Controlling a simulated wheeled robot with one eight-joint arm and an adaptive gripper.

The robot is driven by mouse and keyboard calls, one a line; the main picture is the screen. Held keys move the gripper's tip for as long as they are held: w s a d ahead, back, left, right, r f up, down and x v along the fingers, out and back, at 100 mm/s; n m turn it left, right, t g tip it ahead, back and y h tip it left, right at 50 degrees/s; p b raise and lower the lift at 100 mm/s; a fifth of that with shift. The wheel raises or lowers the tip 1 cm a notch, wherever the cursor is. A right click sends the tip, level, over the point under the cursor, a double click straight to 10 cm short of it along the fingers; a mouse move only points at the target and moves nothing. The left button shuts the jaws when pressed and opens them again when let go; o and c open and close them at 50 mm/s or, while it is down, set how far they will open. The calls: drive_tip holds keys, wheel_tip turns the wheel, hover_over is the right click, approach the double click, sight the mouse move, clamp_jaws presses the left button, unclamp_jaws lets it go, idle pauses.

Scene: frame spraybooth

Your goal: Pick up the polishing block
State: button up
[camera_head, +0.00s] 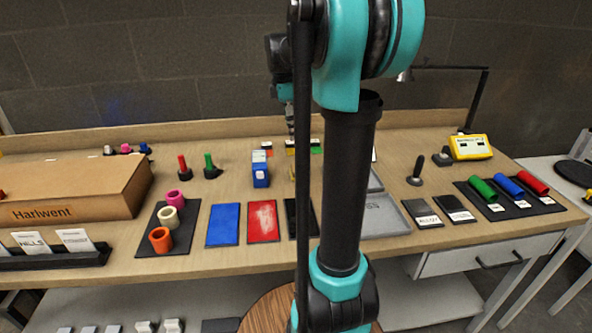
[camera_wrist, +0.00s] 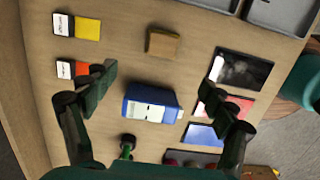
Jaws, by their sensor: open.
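A small tan-brown block (camera_wrist: 163,43), which looks like the polishing block, lies on the bench in the upper middle of the wrist view. In the head view only a thin part near the arm may show. A blue box with a white label (camera_wrist: 152,104) stands nearer my gripper; it also shows in the head view (camera_head: 260,172). My gripper (camera_wrist: 160,86) is open and empty, its two fingers spread on either side of the blue box in the picture. The tan block is beyond the fingertips. In the head view my arm hides most of the gripper.
Black, red (camera_head: 263,221) and blue (camera_head: 222,224) panels lie along the bench front. Grey trays (camera_head: 385,218) lie to the right. Upright red (camera_head: 183,164) and green (camera_head: 209,163) handles stand left of the blue box. Yellow (camera_wrist: 87,29) and orange swatches lie left in the wrist view.

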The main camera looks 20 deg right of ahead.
hover_over(298, 167)
drive_tip(key=a, duration=0.1)
drive_tip(key=f, duration=0.9)
drive_tip(key=shift+w+f, duration=0.15)
drive_tip(key=shift+w, duration=0.2)
drive_tip(key=shift+s+d+f, duration=0.1)
drive_tip(key=shift+d+f, duration=0.05)
drive_tip(key=shift+f, duration=0.85)
drive_tip(key=shift+s+d+f, duration=0.15)
drive_tip(key=shift+f, duration=0.8)
drive_tip(key=shift+s+d+f, duration=0.1)
drive_tip(key=shift+d+f, duration=0.05)
drive_tip(key=shift+f, duration=0.85)
drive_tip(key=shift+c, duration=0.4)
drive_tip(key=c, duration=1.3)
drive_tip(key=shift+o, duration=0.2)
wheel_tip(298, 167, up, 20)
